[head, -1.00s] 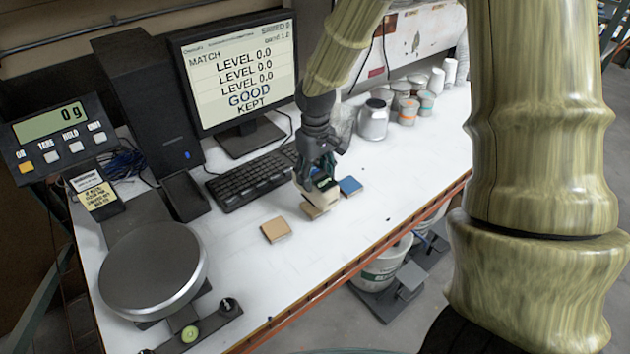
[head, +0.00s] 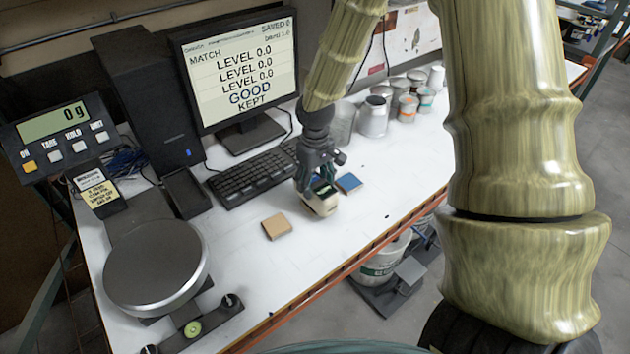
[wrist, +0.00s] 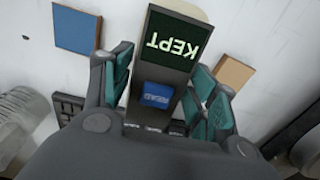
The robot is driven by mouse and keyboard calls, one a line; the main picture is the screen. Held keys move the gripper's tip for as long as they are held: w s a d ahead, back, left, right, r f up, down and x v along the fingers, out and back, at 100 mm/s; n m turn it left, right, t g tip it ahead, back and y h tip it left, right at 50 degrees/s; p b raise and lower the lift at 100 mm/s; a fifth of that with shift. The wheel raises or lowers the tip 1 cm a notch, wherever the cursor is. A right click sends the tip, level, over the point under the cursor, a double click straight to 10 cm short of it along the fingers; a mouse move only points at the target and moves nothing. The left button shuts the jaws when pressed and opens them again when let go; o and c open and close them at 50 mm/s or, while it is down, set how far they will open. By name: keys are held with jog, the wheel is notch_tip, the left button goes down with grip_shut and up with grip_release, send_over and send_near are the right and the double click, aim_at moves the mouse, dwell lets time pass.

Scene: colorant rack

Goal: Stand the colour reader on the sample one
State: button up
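The colour reader (head: 322,202) is a pale block with a dark screen. In the wrist view the colour reader (wrist: 170,62) lies between my fingers, its screen reading "KEPT".
A keyboard (head: 252,177) and monitor (head: 240,70) stand behind; the monitor reads "GOOD KEPT". A round scale (head: 155,268) is at the left. Cans (head: 373,118) stand at the back right.

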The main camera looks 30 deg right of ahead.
jog(key=shift+o, duration=1)
jog(key=shift+r, duration=0.1)
notch_tip(320, 180, up, 12)
jog(key=b, duration=0.3)
jog(key=shift+b, duration=0.3)
